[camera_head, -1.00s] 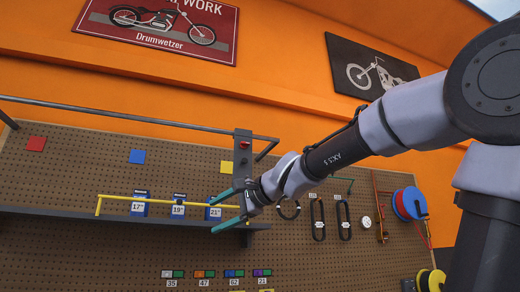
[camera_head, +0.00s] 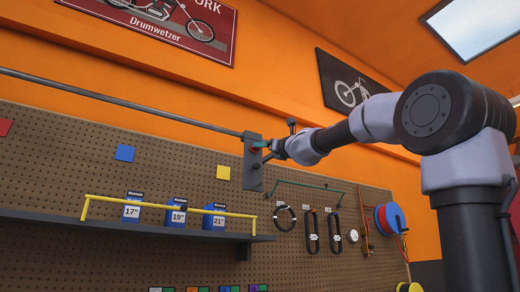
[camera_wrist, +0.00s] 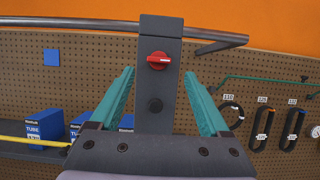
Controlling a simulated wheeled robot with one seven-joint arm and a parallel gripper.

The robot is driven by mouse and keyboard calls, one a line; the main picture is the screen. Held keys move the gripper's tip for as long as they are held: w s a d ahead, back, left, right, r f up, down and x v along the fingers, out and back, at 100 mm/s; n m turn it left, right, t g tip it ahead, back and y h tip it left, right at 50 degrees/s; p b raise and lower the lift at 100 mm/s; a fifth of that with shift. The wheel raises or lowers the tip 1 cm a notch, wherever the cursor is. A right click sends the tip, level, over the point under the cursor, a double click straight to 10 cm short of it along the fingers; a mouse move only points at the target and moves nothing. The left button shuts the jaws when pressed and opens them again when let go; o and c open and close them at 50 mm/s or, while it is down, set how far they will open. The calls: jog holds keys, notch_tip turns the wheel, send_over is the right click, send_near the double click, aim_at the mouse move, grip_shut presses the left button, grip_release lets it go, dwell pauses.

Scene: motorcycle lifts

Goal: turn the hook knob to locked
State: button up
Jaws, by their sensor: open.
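The hook knob (camera_wrist: 159,61) is red with a pale pointer mark lying roughly level. In the head view the plate (camera_head: 253,180) is at the end of the long rail, and the knob is mostly hidden behind my gripper. My gripper (camera_wrist: 157,72) has two teal fingers spread apart, one on each side of the plate in the picture. Nothing is between them in contact that I can see; the distance to the knob is unclear.
A grey rail (camera_head: 120,100) runs left from the plate. Below it is a shelf (camera_head: 120,228) with a yellow bar (camera_head: 170,206) and blue tube boxes (camera_head: 177,213). Belts (camera_head: 311,231) hang on the pegboard to the right under a thin green rail (camera_head: 315,186).

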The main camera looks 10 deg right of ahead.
jog(key=x, duration=0.6)
jog(key=shift+w+a, duration=0.2)
jog(key=shift+r, duration=0.1)
grip_shut()
